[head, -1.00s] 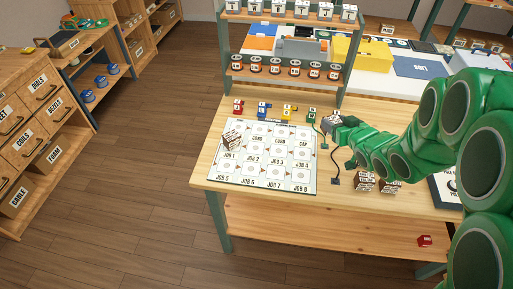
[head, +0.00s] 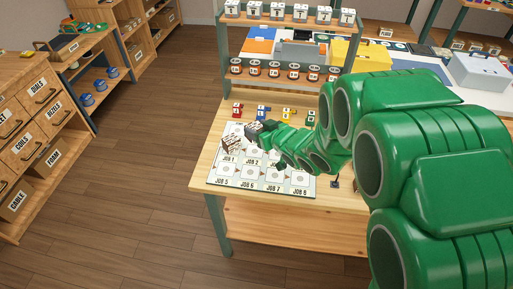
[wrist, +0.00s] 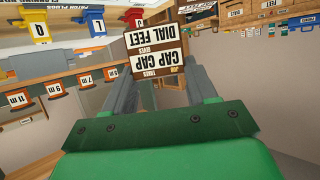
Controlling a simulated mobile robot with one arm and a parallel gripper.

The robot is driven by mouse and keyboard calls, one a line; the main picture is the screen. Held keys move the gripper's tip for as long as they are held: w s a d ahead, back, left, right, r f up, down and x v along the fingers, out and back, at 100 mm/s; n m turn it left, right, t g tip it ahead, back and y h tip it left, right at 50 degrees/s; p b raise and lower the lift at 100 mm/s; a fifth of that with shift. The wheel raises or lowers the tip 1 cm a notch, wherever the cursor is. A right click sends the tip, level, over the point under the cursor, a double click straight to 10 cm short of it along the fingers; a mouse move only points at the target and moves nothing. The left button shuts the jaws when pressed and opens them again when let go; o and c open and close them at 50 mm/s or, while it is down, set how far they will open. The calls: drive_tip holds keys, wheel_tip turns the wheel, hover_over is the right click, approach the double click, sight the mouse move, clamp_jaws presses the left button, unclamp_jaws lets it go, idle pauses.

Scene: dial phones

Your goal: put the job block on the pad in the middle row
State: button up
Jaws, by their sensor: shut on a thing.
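My gripper (head: 256,132) is over the upper left of the white board (head: 212,176), shut on a brown job block. In the wrist view the held block (wrist: 155,52) sits between the grey fingers (wrist: 157,90); its white label reads "CAP CAP" and "DIAL FEET", upside down. In the head view the held block cannot be told clearly from the gripper. The middle row's pads carry JOB labels; my arm hides those on the right. JOB 5 to JOB 8 pads run along the front.
Small red (head: 238,111), blue (head: 262,112) and yellow (head: 286,114) items stand along the board's back. A shelf of labelled orange-ringed items (head: 275,70) is behind. My arm covers the table's right part. The floor (head: 140,180) at left is clear.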

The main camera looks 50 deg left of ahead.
drive_tip(key=shift+f, duration=3.65)
drive_tip(key=o, duration=1.1)
drive_tip(key=shift+f, duration=0.15)
drive_tip(key=shift+c, duration=0.2)
drive_tip(key=shift+d+r, duration=0.2)
drive_tip(key=shift+r, duration=0.05)
drive_tip(key=v, duration=1.1)
drive_tip(key=shift+d, duration=0.35)
